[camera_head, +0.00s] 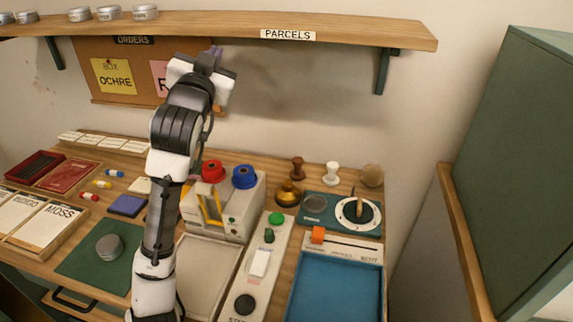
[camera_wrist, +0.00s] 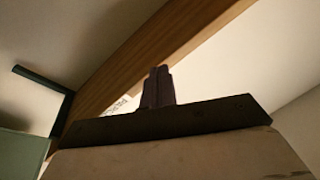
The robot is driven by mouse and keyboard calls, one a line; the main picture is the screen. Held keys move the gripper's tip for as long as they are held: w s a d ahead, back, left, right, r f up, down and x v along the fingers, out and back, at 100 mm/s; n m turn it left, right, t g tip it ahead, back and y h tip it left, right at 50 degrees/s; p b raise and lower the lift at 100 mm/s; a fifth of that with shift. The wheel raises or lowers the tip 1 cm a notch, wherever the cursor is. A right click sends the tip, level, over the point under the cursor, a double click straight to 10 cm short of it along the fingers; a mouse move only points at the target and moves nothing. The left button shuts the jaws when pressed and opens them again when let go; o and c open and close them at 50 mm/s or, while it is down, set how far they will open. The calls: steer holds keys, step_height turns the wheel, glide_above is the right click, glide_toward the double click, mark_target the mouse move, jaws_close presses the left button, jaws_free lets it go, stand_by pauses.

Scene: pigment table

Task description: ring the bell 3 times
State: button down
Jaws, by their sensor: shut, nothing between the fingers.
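The bell (camera_head: 287,194) is a small brass dome on the table, right of the red and blue knobs and left of the teal scale. My gripper (camera_head: 216,52) is raised high near the shelf's front, well above and to the left of the bell, and not touching it. In the wrist view the fingers (camera_wrist: 158,86) are pressed together with nothing between them. The bell is not in the wrist view.

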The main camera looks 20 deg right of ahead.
steer(key=w+d+f+m+g, duration=0.2)
steer(key=d+f+g, duration=0.3)
steer(key=d+f, duration=0.35)
steer(key=m+g+y+p, duration=0.2)
steer(key=m+g+y, duration=0.1)
steer(key=g+y, duration=0.15)
glide_above(287, 185)
step_height(287, 185, down, 15)
steer(key=shift+f+g, duration=0.2)
steer(key=shift+g, duration=0.25)
steer(key=shift+f, duration=0.15)
steer(key=f+b, duration=0.4)
steer(key=f, duration=0.1)
steer(key=f+b, duration=0.2)
steer(key=f, duration=0.1)
steer(key=shift+w+d, duration=0.2)
steer(key=shift+w, duration=0.05)
steer(key=shift+s+a+f+b, duration=0.1)
steer(key=shift+s+a+b, duration=0.2)
steer(key=shift+b, duration=0.15)
steer(key=shift+w+d+f, duration=0.1)
steer(key=shift+f, duration=0.05)
